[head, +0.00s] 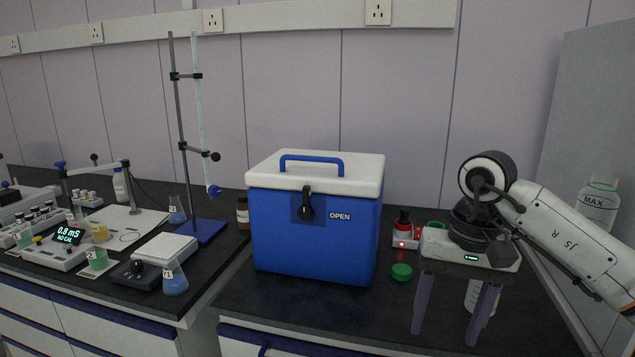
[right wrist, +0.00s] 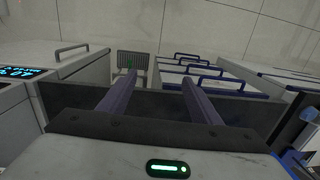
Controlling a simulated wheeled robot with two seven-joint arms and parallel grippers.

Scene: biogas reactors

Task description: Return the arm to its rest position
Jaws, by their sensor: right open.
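My right arm (head: 575,238) comes in from the right in the head view. Its gripper (head: 450,318) hangs over the front right of the dark bench, with its two purple-grey fingers pointing down and spread apart. In the right wrist view the fingers (right wrist: 158,92) are also well apart, with nothing between them. A bottle with a pale body (head: 482,297) shows partly behind the right-hand finger; whether they touch cannot be told. My left gripper is not in view.
A blue cooler box (head: 315,235) with a white lid stands left of the gripper. A MAX bottle (head: 598,207) stands at the right by a grey panel (head: 596,120). Glassware and meters crowd the left bench.

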